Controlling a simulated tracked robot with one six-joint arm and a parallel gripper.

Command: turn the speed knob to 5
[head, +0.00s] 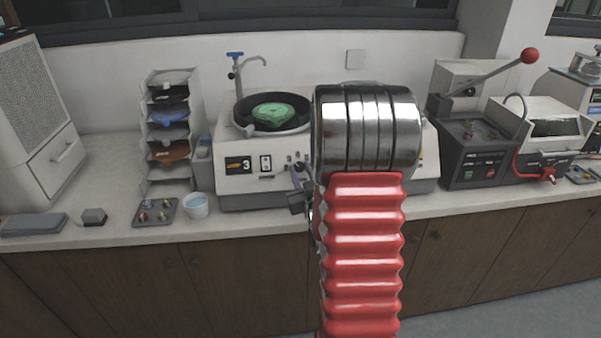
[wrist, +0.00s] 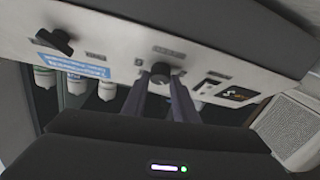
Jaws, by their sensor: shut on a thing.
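The grinder-polisher (head: 240,188) stands on the bench behind my arm, with a green disc (head: 273,112) in its round bowl. Its small display (head: 246,164) reads 3 in the head view. In the wrist view the front panel (wrist: 120,45) appears turned over, and a dark round knob (wrist: 160,77) sits between my fingertips. My gripper (wrist: 161,84) is shut on this knob, one finger on each side. In the head view my gripper (head: 298,178) is at the panel's front, partly behind my arm, and the knob cannot be made out there.
Another dark knob (wrist: 56,40) is on the same panel. Left of the grinder are a rack of discs (head: 170,125), a white cup (head: 195,205) and a sample tray (head: 156,212). A press (head: 470,150) with a red-ball lever (head: 529,55) stands to the right.

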